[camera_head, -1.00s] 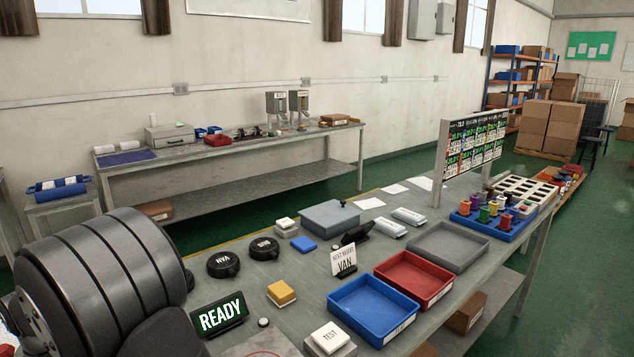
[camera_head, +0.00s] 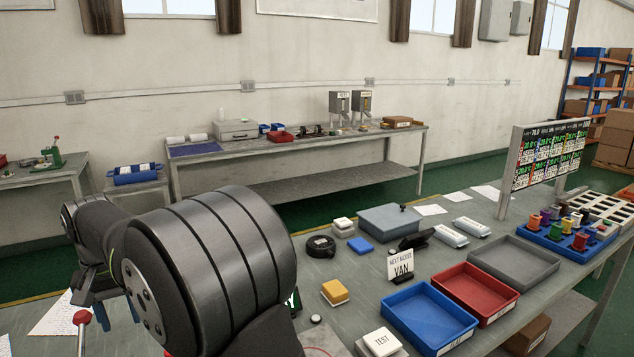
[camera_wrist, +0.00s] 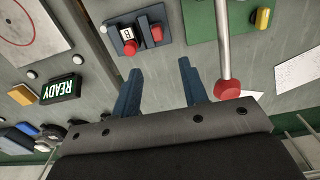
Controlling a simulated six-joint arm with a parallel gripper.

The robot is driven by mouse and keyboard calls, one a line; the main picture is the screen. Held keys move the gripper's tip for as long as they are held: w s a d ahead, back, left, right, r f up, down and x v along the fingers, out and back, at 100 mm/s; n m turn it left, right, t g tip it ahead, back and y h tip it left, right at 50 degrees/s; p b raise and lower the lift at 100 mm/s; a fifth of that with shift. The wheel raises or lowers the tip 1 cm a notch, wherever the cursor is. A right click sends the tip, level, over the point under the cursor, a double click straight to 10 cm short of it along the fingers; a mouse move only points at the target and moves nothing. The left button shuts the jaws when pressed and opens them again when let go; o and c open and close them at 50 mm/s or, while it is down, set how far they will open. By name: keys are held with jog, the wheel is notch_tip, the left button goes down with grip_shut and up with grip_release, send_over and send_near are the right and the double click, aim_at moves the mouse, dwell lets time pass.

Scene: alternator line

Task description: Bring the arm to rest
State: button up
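My arm shows large in the lower left of the head view, its dark rounded link over the workbench (camera_head: 360,280). My gripper (camera_wrist: 158,90) shows in the wrist view with its two blue fingers apart and nothing between them. It is above the bench, near a lever with a red knob (camera_wrist: 227,89) that lies just right of the right finger. In the head view the fingers are partly hidden behind my arm, and a red knob (camera_head: 82,317) shows at the lower left.
A blue control block with red buttons (camera_wrist: 137,33) is beyond the fingers. The READY sign (camera_wrist: 62,89) stands to the left. Blue (camera_head: 432,316) and red (camera_head: 476,291) trays, a grey tray (camera_head: 513,262) and a NEXT MODEL VAN card (camera_head: 401,266) stand on the bench.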

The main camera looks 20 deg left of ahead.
notch_tip(320, 180, down, 14)
jog(key=shift+d+r, duration=0.1)
jog(key=shift+r, duration=0.05)
jog(key=shift+w+d, duration=0.4)
jog(key=shift+w, duration=0.2)
notch_tip(320, 180, up, 17)
notch_tip(320, 180, down, 9)
jog(key=d, duration=0.1)
jog(key=shift+w, duration=0.45)
dwell(0.9)
